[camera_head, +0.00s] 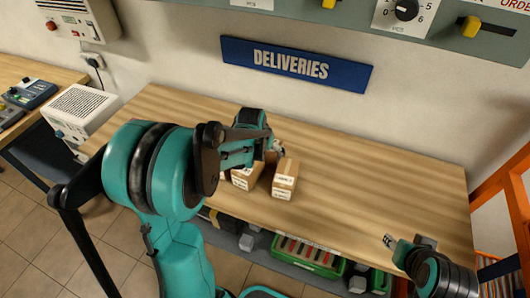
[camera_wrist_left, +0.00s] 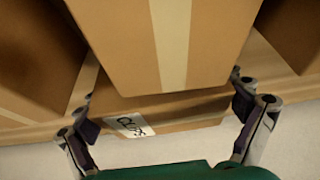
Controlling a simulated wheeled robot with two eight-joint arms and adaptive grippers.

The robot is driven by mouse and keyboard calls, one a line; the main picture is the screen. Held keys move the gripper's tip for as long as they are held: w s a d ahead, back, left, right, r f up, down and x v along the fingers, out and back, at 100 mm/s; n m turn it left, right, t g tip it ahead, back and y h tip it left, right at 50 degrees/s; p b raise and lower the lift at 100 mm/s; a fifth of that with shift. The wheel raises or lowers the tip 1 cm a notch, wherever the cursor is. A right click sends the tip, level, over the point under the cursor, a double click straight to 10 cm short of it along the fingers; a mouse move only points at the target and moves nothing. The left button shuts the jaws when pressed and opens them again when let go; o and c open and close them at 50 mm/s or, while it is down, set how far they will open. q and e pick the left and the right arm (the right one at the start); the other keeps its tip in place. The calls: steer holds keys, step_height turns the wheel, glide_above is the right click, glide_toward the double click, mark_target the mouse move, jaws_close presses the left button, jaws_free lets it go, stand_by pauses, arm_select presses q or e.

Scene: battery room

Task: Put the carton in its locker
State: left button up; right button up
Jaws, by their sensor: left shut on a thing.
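Several small brown cartons stand close together on the wooden table in the head view. One carton (camera_head: 285,180) is in plain view right of my left gripper, and another carton (camera_head: 246,177) is partly hidden under my arm. My left gripper (camera_wrist_left: 165,112) is shut on a carton with a white label (camera_wrist_left: 134,125), its fingers at both sides of it. In the wrist view a taped carton face (camera_wrist_left: 173,45) covers much of the upper middle. In the head view the held carton is mostly hidden by the gripper. My right gripper (camera_head: 408,243) is empty, its fingers apart, near the table's right front.
The wooden table (camera_head: 375,180) is clear on the right. A blue DELIVERIES sign (camera_head: 296,65) hangs behind it. Below the front edge are a green crate (camera_head: 308,256) and other items. An orange frame (camera_head: 515,195) stands at the right, a white box-shaped device (camera_head: 80,112) at the left.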

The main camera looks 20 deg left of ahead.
arm_select(q)
steer(key=shift+r, duration=0.1)
steer(key=shift+f, duration=0.2)
steer(key=o, duration=1)
steer(key=shift+o, duration=0.2)
steer(key=shift+r, duration=0.15)
